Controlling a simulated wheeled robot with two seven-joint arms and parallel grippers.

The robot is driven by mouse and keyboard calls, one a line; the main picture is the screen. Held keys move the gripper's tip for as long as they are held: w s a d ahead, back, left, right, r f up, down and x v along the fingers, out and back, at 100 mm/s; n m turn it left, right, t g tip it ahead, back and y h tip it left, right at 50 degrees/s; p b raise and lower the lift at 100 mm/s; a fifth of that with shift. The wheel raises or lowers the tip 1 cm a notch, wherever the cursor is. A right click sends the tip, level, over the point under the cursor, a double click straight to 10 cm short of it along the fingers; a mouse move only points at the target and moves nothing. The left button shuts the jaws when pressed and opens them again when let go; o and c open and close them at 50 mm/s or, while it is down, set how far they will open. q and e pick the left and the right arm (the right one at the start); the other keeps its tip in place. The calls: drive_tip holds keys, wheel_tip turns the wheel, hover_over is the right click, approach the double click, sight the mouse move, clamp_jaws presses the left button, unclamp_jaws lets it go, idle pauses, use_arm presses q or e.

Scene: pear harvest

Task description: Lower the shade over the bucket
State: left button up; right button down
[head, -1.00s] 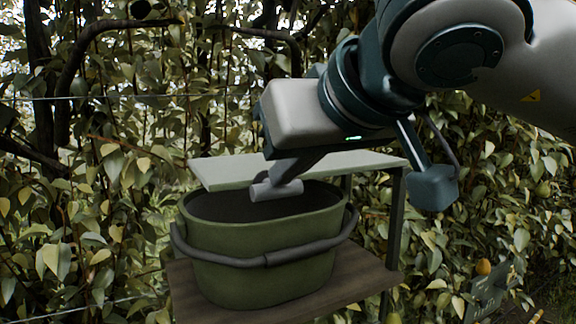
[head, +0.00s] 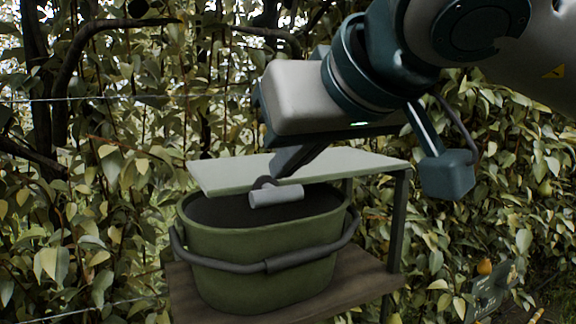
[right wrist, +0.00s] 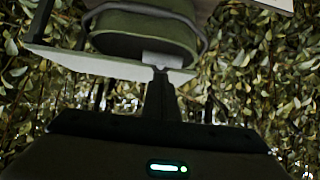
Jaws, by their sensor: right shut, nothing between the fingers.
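The shade (head: 230,174) is a pale flat panel on dark posts, nearly level above the bucket, with a gap between them. A light grey cylindrical handle (head: 276,196) hangs at its front edge. The olive green bucket (head: 262,245) stands upright below, its dark bail at the front. My right gripper (head: 274,177) is shut and empty, its fingertips at the shade's front edge just above the handle; I cannot tell if they touch. The right wrist view shows the shade (right wrist: 110,67), bucket (right wrist: 145,35) and fingers (right wrist: 160,80). My left gripper is not in view.
The bucket stands on a brown wooden shelf (head: 350,283). Dense pear foliage (head: 90,200) lies behind and on both sides, with wires at the left. A dark crate or sign (head: 490,290) and an orange-yellow fruit (head: 485,267) show at the lower right.

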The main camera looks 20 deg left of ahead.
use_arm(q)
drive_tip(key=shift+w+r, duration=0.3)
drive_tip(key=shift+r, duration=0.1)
use_arm(e)
drive_tip(key=r+v, duration=0.1)
drive_tip(key=v, duration=1)
drive_tip(key=shift+r, duration=0.2)
drive_tip(key=shift+w, duration=0.15)
